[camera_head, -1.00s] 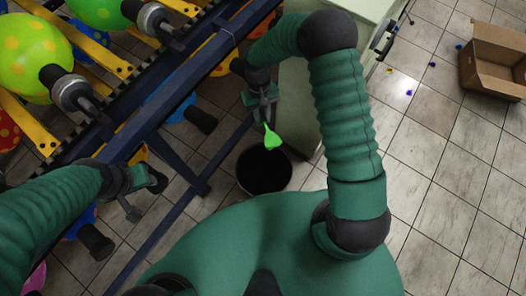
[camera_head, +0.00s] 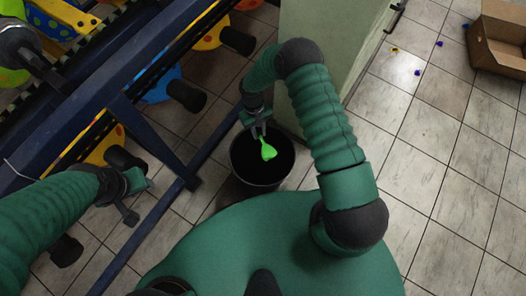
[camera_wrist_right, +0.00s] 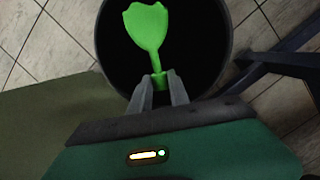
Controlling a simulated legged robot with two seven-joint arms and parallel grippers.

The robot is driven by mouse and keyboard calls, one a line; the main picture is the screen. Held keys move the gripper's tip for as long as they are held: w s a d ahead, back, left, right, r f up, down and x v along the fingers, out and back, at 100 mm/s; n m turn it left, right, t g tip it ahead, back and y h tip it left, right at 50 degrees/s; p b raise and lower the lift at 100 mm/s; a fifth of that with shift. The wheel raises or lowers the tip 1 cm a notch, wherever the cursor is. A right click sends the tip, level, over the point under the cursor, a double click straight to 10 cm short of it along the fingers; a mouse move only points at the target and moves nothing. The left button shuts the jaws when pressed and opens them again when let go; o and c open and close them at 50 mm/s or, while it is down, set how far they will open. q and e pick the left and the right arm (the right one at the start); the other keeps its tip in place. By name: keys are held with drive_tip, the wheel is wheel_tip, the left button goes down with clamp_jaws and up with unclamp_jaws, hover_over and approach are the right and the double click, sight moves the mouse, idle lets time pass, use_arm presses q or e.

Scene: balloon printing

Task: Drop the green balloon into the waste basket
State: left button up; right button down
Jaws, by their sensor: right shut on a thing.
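The green balloon (camera_head: 267,151) is small and limp. My right gripper (camera_head: 259,133) is shut on its neck, and the balloon hangs from the fingers over the opening of the black waste basket (camera_head: 236,171). In the right wrist view the balloon (camera_wrist_right: 148,27) shows against the dark inside of the basket (camera_wrist_right: 108,45), with the fingers (camera_wrist_right: 158,86) closed at its narrow end. How far it is above or inside the rim I cannot tell. My left gripper (camera_head: 134,196) is at the left, away from the basket, with its jaws too unclear to judge.
A pale green cabinet (camera_head: 325,40) stands behind the basket. A cardboard box (camera_head: 495,40) and small bits lie on the tiles at the upper right. The right floor is clear.

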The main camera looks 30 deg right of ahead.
drive_tip(key=shift+f, duration=0.55)
use_arm(q)
drive_tip(key=shift+d+f, duration=0.15)
drive_tip(key=shift+f, duration=0.2)
use_arm(e)
drive_tip(key=shift+d, duration=0.15)
drive_tip(key=c, duration=1.1)
unclamp_jaws()
drive_tip(key=shift+c, duration=0.2)
drive_tip(key=shift+r, duration=0.15)
use_arm(q)
drive_tip(key=shift+w+p+v, duration=0.2)
drive_tip(key=shift+p+v, duration=0.65)
drive_tip(key=shift+w+p+v, duration=0.2)
drive_tip(key=shift+p+v, duration=0.65)
drive_tip(key=shift+p, duration=0.05)
drive_tip(key=shift+w+p+v, duration=0.15)
drive_tip(key=shift+p+v, duration=0.7)
use_arm(e)
drive_tip(key=v, duration=1.6)
drive_tip(key=shift+r, duration=0.25)
use_arm(q)
drive_tip(key=shift+r, duration=0.1)
use_arm(e)
drive_tip(key=shift+w, duration=0.1)
